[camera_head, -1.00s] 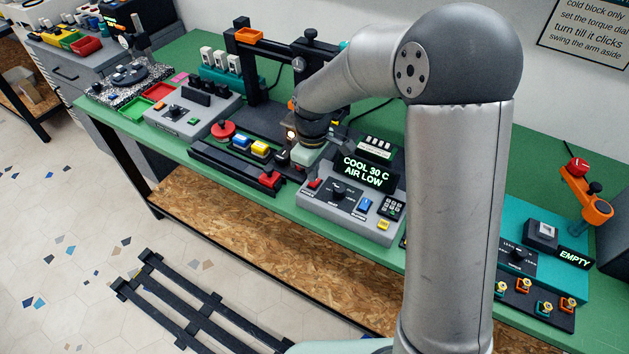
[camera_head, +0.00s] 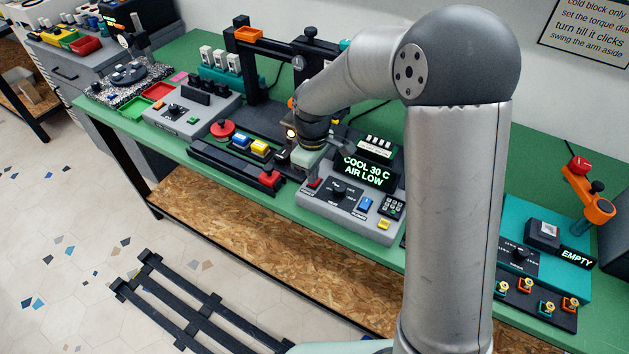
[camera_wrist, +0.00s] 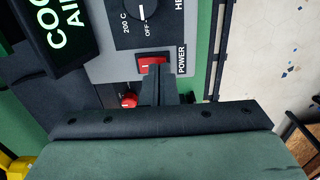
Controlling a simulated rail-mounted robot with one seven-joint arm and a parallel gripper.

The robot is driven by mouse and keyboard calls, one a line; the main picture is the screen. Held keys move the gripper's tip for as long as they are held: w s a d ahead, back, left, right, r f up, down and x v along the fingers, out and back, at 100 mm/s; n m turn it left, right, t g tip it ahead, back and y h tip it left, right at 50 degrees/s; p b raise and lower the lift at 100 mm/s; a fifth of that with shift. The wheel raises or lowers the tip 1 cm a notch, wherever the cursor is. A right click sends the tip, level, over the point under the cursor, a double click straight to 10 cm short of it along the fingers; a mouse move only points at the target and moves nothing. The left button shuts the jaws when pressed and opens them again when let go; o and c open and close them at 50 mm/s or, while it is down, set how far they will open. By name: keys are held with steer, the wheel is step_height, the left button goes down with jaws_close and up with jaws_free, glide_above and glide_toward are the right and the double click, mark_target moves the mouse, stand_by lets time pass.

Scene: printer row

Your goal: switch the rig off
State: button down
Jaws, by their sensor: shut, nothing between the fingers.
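The rig's grey control box (camera_head: 352,212) stands on the green bench, with a lit display (camera_head: 368,172) reading COOL 30 C, AIR LOW. Its red rocker switch (camera_wrist: 151,62), marked POWER, shows in the wrist view. In the head view the switch (camera_head: 314,183) is a small red patch at the box's left end, partly hidden by my gripper (camera_head: 311,174). In the wrist view my gripper (camera_wrist: 156,75) is shut and empty, its fingertips over the lower edge of the switch. I cannot tell whether they touch it.
A dark knob (camera_head: 338,193), a blue button (camera_head: 366,205) and a yellow button (camera_head: 384,224) are on the same box. A red knob (camera_wrist: 128,99) lies close beside the fingers in the wrist view. A black frame (camera_head: 245,65) stands behind. A teal unit (camera_head: 545,250) reads EMPTY at right.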

steer(key=shift+f+b, duration=0.3)
steer(key=shift+f, duration=0.15)
steer(key=shift+r, duration=0.1)
steer(key=shift+r+p, duration=2.5)
steer(key=shift+r, duration=1)
steer(key=s+d+r+m, duration=0.2)
steer(key=s+d+m, duration=0.2)
steer(key=s, duration=0.4)
steer(key=s+d+r+m, duration=0.3)
steer(key=s+d+m, duration=0.1)
steer(key=s, duration=0.4)
steer(key=s+d+r+m+t, duration=0.1)
steer(key=s+d+r+m, duration=0.2)
steer(key=s+d, duration=0.3)
steer(key=shift+s+d+m, duration=0.15)
steer(key=shift+s+m, duration=0.25)
steer(key=shift+s, duration=0.55)
